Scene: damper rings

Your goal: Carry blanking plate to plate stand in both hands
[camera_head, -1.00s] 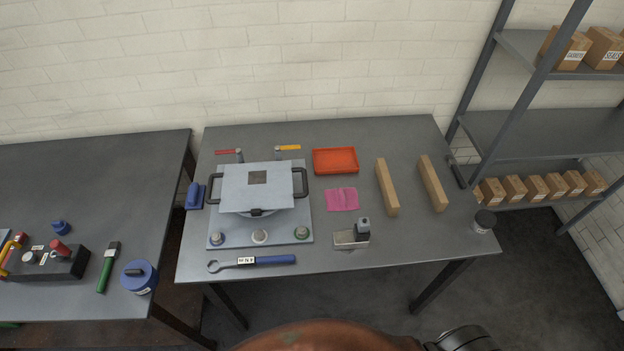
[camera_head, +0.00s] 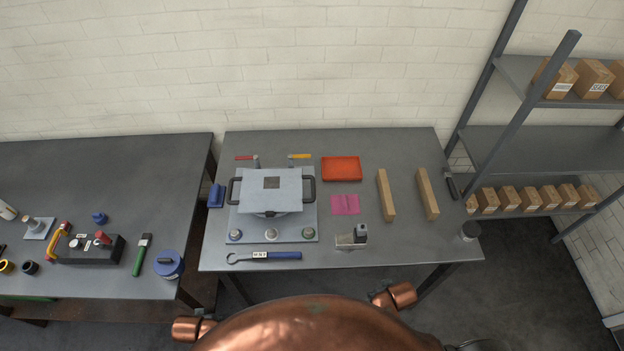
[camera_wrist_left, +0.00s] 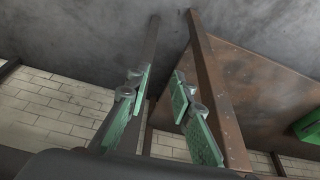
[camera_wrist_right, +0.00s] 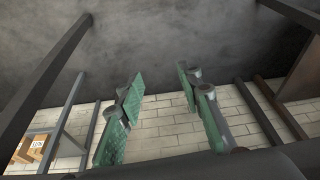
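The blanking plate (camera_head: 271,199) is a pale grey plate with a dark square in it and a dark handle at its left and right sides. It sits on a grey base (camera_head: 272,234) on the middle table. Two wooden bars (camera_head: 386,195) and (camera_head: 427,194) lie side by side at the right of the table; I cannot tell if they are the plate stand. My left gripper (camera_wrist_left: 160,88) is open and empty in the left wrist view. My right gripper (camera_wrist_right: 160,82) is open and empty in the right wrist view. Neither gripper shows in the head view; both are away from the plate.
An orange tray (camera_head: 341,169), a pink cloth (camera_head: 345,204), a small metal block with a dark top (camera_head: 351,238) and a blue-handled wrench (camera_head: 264,256) lie around the plate. A left table (camera_head: 100,190) holds tools. A shelf with boxes (camera_head: 520,197) stands right.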

